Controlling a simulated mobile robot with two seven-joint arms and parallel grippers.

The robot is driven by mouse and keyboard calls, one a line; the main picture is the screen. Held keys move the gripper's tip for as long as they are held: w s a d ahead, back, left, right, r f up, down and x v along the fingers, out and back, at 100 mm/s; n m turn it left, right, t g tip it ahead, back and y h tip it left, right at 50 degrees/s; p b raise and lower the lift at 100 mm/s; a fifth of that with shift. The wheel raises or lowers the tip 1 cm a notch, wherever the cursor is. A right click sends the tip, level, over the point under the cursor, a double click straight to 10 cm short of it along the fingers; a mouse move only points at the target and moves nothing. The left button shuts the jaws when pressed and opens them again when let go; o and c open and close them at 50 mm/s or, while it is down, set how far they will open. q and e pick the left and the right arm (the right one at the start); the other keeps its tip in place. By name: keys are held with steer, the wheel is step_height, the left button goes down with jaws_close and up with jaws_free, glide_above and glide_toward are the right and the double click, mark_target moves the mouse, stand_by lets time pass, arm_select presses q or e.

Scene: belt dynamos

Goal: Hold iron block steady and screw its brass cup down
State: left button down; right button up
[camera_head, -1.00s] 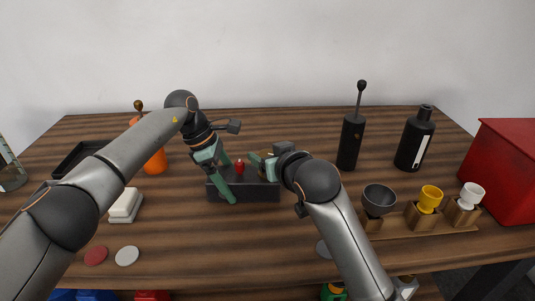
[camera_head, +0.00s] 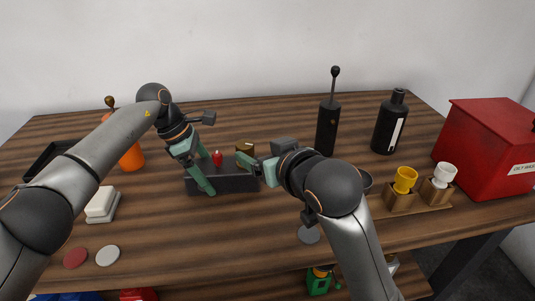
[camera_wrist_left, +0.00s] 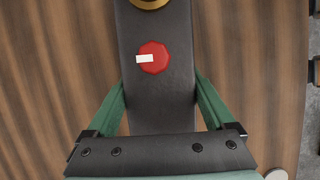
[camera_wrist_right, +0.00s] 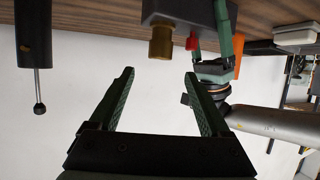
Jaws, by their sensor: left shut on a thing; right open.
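The dark iron block (camera_head: 235,182) lies lengthwise on the table, with a red knob (camera_head: 217,157) on top. The brass cup (camera_head: 245,146) stands upright at its right end. My left gripper (camera_head: 207,174) is shut across the left part of the block, one finger on each side. In the left wrist view, the red knob (camera_wrist_left: 153,57) has a white mark and the brass cup (camera_wrist_left: 150,3) is cut off at the top edge. My right gripper (camera_head: 254,164) is open and empty beside the cup. In the right wrist view, the brass cup (camera_wrist_right: 161,42) appears beyond the open fingers, apart from them.
A black bottle with a rod (camera_head: 327,125) and a labelled black bottle (camera_head: 390,123) stand behind on the right. A yellow cup (camera_head: 404,180) and white cup (camera_head: 444,174) sit on a wooden rack, near a red bin (camera_head: 487,150). A white block stack (camera_head: 101,205) lies front left.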

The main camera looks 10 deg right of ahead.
mark_target(245, 149)
steer(key=shift+v, duration=1.35)
steer(key=w+a+f+m+t, duration=0.1)
steer(key=w+m, duration=0.3)
steer(key=m, duration=0.8)
steer(key=w+a+f+m+t+y, duration=0.1)
steer(key=w+m, duration=0.4)
steer(key=m, duration=0.7)
steer(key=w+a+f+m+t, duration=0.2)
steer(key=w+m, duration=0.2)
steer(key=m, duration=0.8)
steer(key=shift+w+a+f, duration=0.2)
steer(key=shift+a+f, duration=0.05)
steer(key=shift+a, duration=0.05)
jaws_close()
